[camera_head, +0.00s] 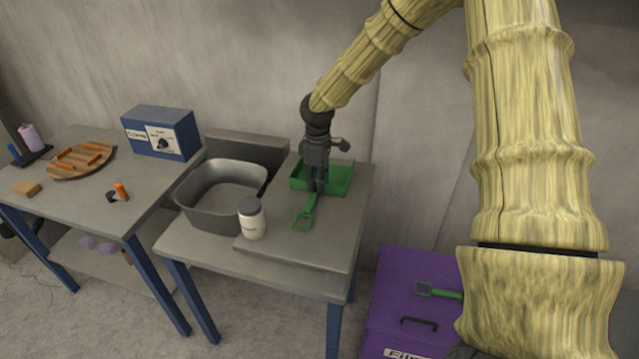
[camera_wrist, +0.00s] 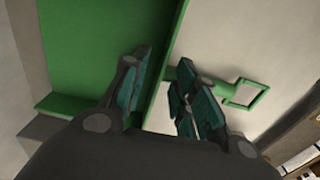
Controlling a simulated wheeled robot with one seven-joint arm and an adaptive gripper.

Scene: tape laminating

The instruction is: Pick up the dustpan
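The green dustpan (camera_head: 343,178) lies on the right-hand grey table, with its tray at the back and its looped handle (camera_head: 304,217) pointing toward the front. My gripper (camera_head: 318,188) is pointed down over the dustpan where tray and handle meet. In the wrist view my gripper (camera_wrist: 163,95) is open. The green tray (camera_wrist: 100,45) is on the left, and its edge wall passes between the two fingers. The handle (camera_wrist: 245,92) extends to the right beyond the right finger, which hides part of it. Contact between the fingers and the dustpan cannot be told.
A grey metal basin (camera_head: 215,200) and a white jar with a dark lid (camera_head: 252,219) stand left of the dustpan. A blue box (camera_head: 160,133) is on the left table. A purple box (camera_head: 400,310) with another green handle (camera_head: 437,291) on it is at lower right.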

